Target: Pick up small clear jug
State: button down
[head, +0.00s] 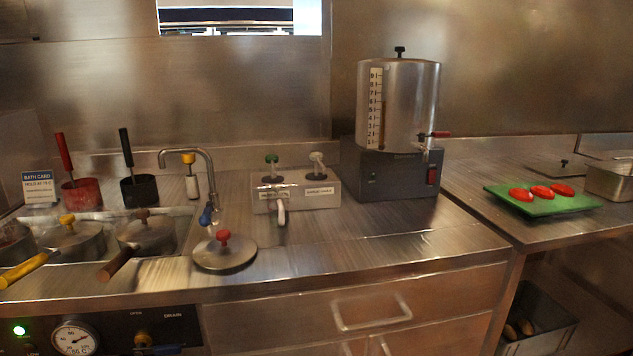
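I cannot make out a small clear jug anywhere in the head view. A small pale spout or handle (281,208) hangs at the front of a metal pump box (318,202); it is too small to tell exactly what it is. My gripper is not in view.
A metal urn (412,105) stands on a dark base at the counter's back. A tap (190,155), a round lid with a red knob (225,255) and lidded pans (72,240) are at left. A green tray (545,206) holds red pieces at right. The counter's front middle (375,250) is clear.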

aim_at(278, 198)
jog(key=i+l+z, duration=0.15)
jog(key=z, duration=0.2)
jog(key=i+z, duration=0.3)
jog(key=i+l, duration=0.05)
